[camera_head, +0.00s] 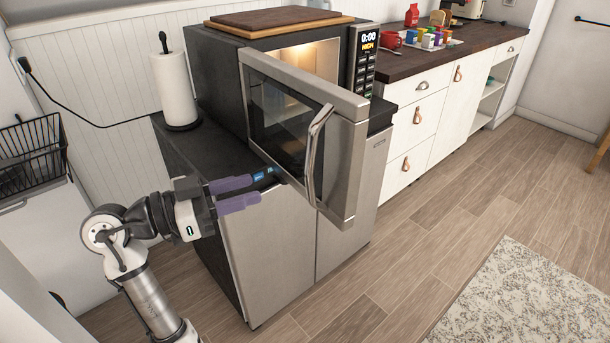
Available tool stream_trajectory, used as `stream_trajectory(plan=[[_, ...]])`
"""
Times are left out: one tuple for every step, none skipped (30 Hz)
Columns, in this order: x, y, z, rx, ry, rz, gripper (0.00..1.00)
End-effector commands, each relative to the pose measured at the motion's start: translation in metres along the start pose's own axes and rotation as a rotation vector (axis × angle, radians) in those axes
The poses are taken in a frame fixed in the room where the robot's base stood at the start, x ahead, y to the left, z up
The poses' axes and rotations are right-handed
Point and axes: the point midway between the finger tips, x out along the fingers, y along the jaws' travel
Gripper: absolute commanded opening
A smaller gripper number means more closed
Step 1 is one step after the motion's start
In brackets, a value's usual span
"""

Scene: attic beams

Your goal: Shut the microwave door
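The microwave (225,85) is a dark box with a lit interior. Its door (345,165) stands partly open, swung out toward the camera, with its hinge side at the left. The door has a steel frame, a dark window and a curved handle (312,155) near its free right edge. Light shows in the gap above the door. My gripper (256,189) has purple fingers and is at the lower left of the door, in front of the counter. It appears to hold nothing. The gap between its fingers is unclear, and contact with the door cannot be told.
A wooden board (275,20) lies on the microwave. A paper towel roll (174,88) stands on the dark counter at left. A small blue item (264,174) is by my fingertips.

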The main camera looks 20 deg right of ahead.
Motion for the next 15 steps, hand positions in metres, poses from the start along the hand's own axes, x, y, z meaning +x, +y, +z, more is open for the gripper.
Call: stream_trajectory(plan=[[0.008,0.001,-0.002,-0.001,0.000,0.002,0.36],[0.013,0.001,-0.002,-0.001,0.001,0.002,0.36],[0.021,0.001,-0.002,-0.001,0.000,0.003,0.36],[0.027,0.001,-0.002,-0.001,0.000,0.004,0.36],[0.034,0.001,-0.003,-0.001,0.001,0.003,0.36],[0.043,0.001,-0.003,0.000,0.000,0.002,0.36],[0.050,0.001,-0.003,-0.001,0.001,0.003,0.36],[0.056,0.001,-0.003,-0.002,0.001,0.002,0.36],[0.065,0.001,-0.003,-0.003,0.001,0.002,0.36],[0.071,0.000,-0.003,-0.002,0.001,0.001,0.36],[0.077,0.001,-0.003,-0.001,0.001,0.001,0.36],[0.085,0.000,-0.003,-0.001,0.001,0.001,0.36],[0.090,0.000,-0.003,-0.001,0.002,0.000,0.36],[0.095,0.000,-0.003,-0.001,0.002,0.000,0.36],[0.102,0.000,-0.002,-0.001,0.001,-0.001,0.36]])
